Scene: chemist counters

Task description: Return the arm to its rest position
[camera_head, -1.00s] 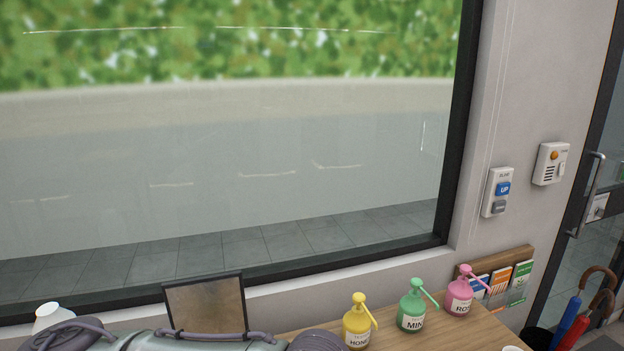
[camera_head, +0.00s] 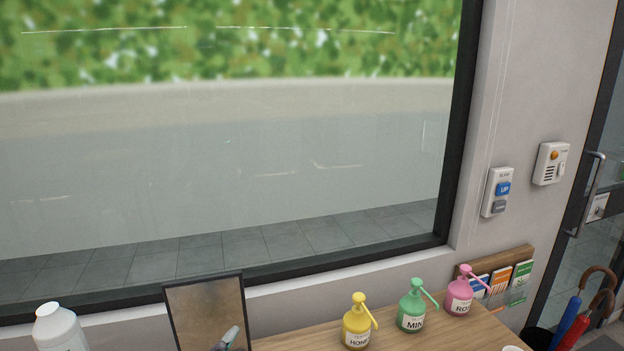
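Neither gripper shows clearly in the head view. A small grey-green rounded piece at the bottom edge, in front of the dark-framed board (camera_head: 204,312), may be part of my arm; I cannot tell which part. Three pump bottles stand upright on the wooden counter (camera_head: 440,335): a yellow one (camera_head: 357,325), a green one (camera_head: 411,308) and a pink one (camera_head: 459,297). No gripper is near them.
A white bottle (camera_head: 58,328) stands at the bottom left. A large window (camera_head: 230,180) is behind the counter. Right are a leaflet rack (camera_head: 527,260), a wall switch (camera_head: 497,192), an intercom (camera_head: 550,163) and umbrellas (camera_head: 575,325) by the glass door.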

